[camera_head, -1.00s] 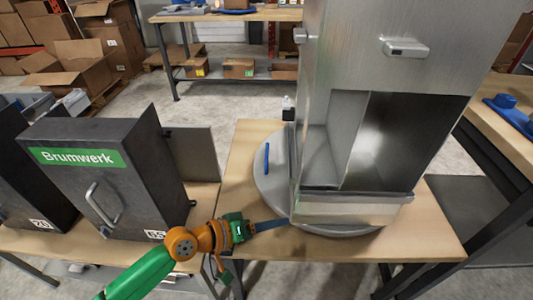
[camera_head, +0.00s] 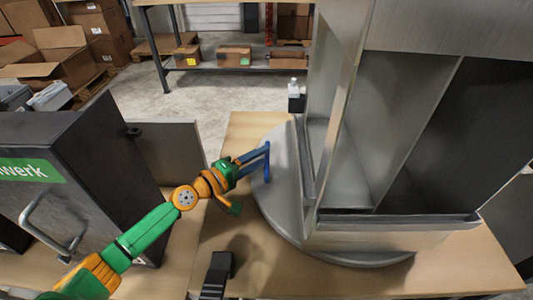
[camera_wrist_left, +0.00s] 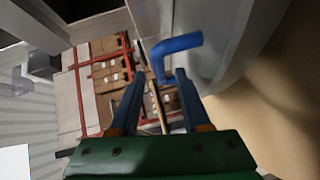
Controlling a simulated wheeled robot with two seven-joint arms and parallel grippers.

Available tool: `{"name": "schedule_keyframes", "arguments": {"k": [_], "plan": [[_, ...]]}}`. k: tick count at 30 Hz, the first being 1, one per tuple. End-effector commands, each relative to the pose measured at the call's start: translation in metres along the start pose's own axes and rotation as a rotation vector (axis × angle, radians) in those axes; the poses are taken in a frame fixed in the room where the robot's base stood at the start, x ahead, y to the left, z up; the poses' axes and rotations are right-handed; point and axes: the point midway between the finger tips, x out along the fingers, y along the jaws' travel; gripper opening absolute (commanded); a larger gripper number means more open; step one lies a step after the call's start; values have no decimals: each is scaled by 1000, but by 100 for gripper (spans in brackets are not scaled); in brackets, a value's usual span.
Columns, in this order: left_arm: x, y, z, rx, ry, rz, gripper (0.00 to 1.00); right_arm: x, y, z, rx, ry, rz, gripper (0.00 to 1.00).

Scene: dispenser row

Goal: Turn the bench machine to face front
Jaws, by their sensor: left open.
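The bench machine (camera_head: 345,130) is a tall grey metal cabinet with an open front and a divider inside. It stands on a round grey turntable (camera_head: 285,205) on a wooden bench. Its open side shows toward me. In the left wrist view the rod is just beyond the fingertips (camera_wrist_left: 157,75); contact cannot be told.
A black Brumwerk box (camera_head: 85,175) with a handle stands left, close to my left arm. A small dark block (camera_head: 217,272) shows at the bench's near edge; I cannot tell what it is. Shelves (camera_head: 235,68) and cartons are far back across open floor.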

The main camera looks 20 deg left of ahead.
Motion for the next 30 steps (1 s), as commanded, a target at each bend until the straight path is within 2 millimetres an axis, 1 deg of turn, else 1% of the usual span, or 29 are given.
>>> {"name": "schedule_keyframes", "arguments": {"k": [1,3,6,9,15,16,17,18,20,21,30], "plan": [[8,2,0,0,-1,3,47,0,0,0,0,-1,0,50],[18,0,0,0,0,2,47,2,0,1,0,-1,0,50],[27,0,1,1,-1,0,47,3,0,1,0,-1,0,50],[31,0,1,2,-2,0,47,3,0,0,0,1,0,50],[31,0,1,2,-2,-1,47,3,0,0,0,3,0,50],[31,0,1,2,-2,-1,42,3,0,-1,0,3,0,50],[31,0,1,2,-2,-1,34,3,0,-1,0,3,0,50],[31,0,1,2,-2,-1,23,3,0,-1,-1,4,0,50],[31,0,1,2,-2,-1,7,3,0,-1,-1,4,0,50],[31,0,1,2,-2,-1,0,3,0,-1,-1,5,0,50],[31,0,1,2,-2,-1,0,3,0,-2,0,5,1,50]]}}
